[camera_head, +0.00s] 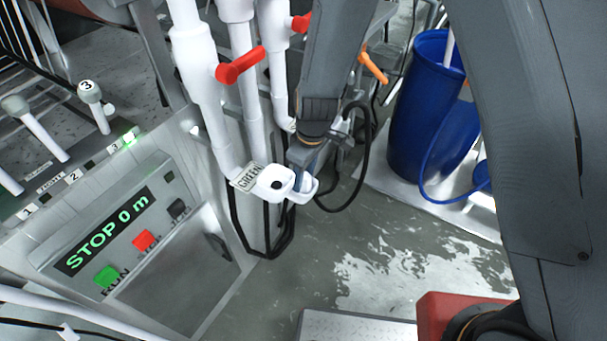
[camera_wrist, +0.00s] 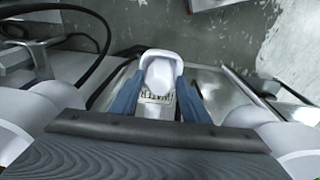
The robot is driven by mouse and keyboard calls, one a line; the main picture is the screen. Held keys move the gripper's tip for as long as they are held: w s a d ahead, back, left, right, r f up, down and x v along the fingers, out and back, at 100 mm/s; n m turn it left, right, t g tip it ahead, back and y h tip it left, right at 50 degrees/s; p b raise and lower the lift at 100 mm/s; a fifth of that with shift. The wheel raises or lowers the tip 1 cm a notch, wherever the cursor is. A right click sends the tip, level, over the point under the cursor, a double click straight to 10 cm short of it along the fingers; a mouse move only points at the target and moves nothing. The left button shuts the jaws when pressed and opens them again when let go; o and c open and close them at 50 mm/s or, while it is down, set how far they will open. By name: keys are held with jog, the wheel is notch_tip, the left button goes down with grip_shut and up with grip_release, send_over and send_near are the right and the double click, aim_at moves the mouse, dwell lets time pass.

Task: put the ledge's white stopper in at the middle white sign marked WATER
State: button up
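My gripper (camera_head: 303,182) reaches down to a white cup-shaped pipe end (camera_head: 312,190) beside the post. In the wrist view, its two blue-grey fingers (camera_wrist: 162,88) close on the sides of a rounded white stopper (camera_wrist: 159,78). A white rim (camera_wrist: 160,54) curves around the stopper's far side. The white WATER sign (camera_wrist: 156,98) shows right below it, between the fingers. The stopper is at the pipe end's mouth; how deep it sits I cannot tell. In the head view, my arm hides the WATER sign and most of the stopper.
A neighbouring white pipe end (camera_head: 272,184) with a dark hole stands just left, by the GREEN sign (camera_head: 247,177). White pipes with red handles (camera_head: 240,66) rise behind. A control box (camera_head: 120,230) is at left, a blue barrel (camera_head: 428,110) at right. Wet floor is open in front.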

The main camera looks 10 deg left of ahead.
jog(key=shift+o, duration=0.8)
jog(key=shift+s+d+r+b, duration=0.15)
jog(key=shift+r+b, duration=0.1)
jog(key=shift+r, duration=1.05)
jog(key=shift+w+d+r+b, duration=0.15)
jog(key=shift+r+b, duration=0.15)
jog(key=shift+r, duration=1)
jog(key=shift+s+d+r+b, duration=0.15)
jog(key=shift+r+b, duration=0.1)
jog(key=shift+r, duration=1.05)
